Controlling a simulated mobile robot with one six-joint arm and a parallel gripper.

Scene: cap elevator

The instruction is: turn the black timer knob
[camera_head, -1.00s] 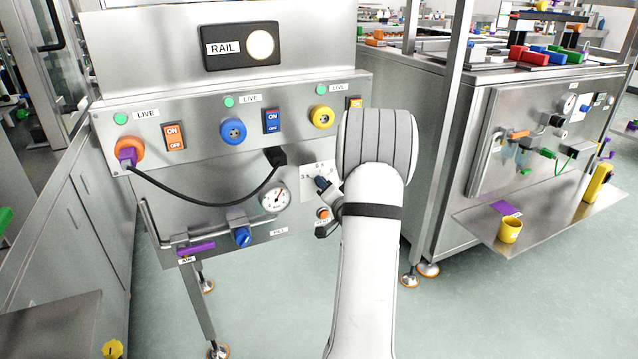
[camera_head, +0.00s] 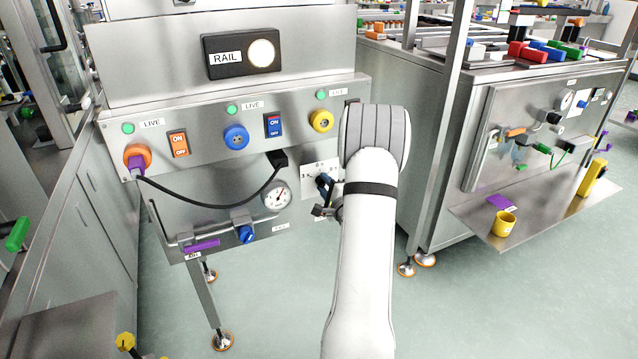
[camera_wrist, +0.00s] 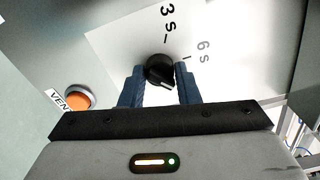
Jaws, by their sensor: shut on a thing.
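The black timer knob (camera_wrist: 160,70) sits on a pale dial plate (camera_wrist: 125,45) marked "3 s" and "6 s" in the wrist view. My gripper (camera_wrist: 160,85) has its two blue fingers on either side of the knob, shut on it. The knob's pointer end faces toward the gripper's lower right in that view. In the head view the dial plate (camera_head: 309,177) is partly hidden, and my gripper (camera_head: 322,185) reaches it from the right; the knob itself is hidden there.
An orange VENT button (camera_wrist: 78,96) is close beside the left finger in the wrist view. A round gauge (camera_head: 277,197) and a black plug with cable (camera_head: 279,158) are left of the dial. A blue valve knob (camera_head: 245,233) is lower left.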

